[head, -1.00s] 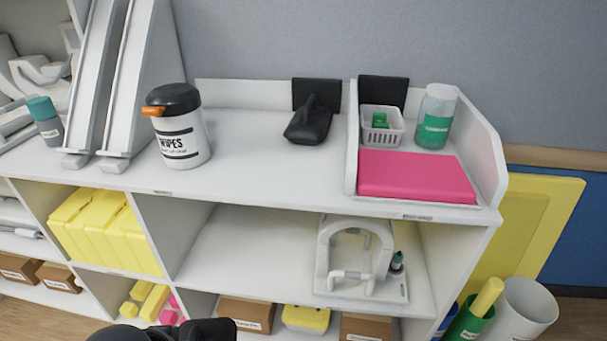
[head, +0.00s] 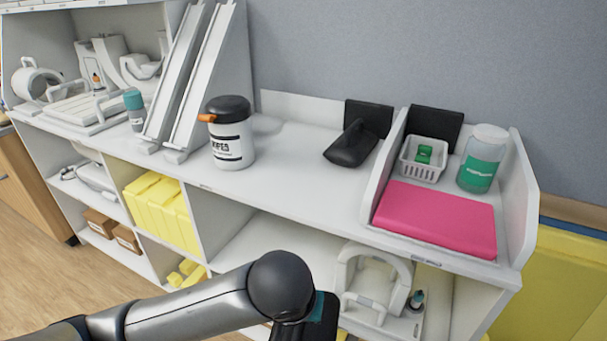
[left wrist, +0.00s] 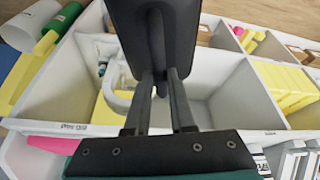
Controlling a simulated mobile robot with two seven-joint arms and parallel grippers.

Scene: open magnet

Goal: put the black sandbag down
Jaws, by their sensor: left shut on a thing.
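The black sandbag (left wrist: 178,25) is a dark slab with a handle in the left wrist view. My left gripper (left wrist: 160,82) is shut on its handle, and the bag hangs in front of the shelf unit. In the head view my left arm comes in low, its wrist in front of the lower shelf. The bag itself is mostly hidden or out of frame there. A similar black object with a raised handle (head: 350,146) rests on the top shelf, right of the wipes tub (head: 231,140). My right gripper is not in view.
The white top shelf (head: 280,175) has bare room between the wipes tub and the pink pad (head: 437,217). A small basket (head: 423,160) and a teal-labelled bottle (head: 482,160) stand behind the pad. A white arch-shaped model (head: 372,285) sits on the lower shelf.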

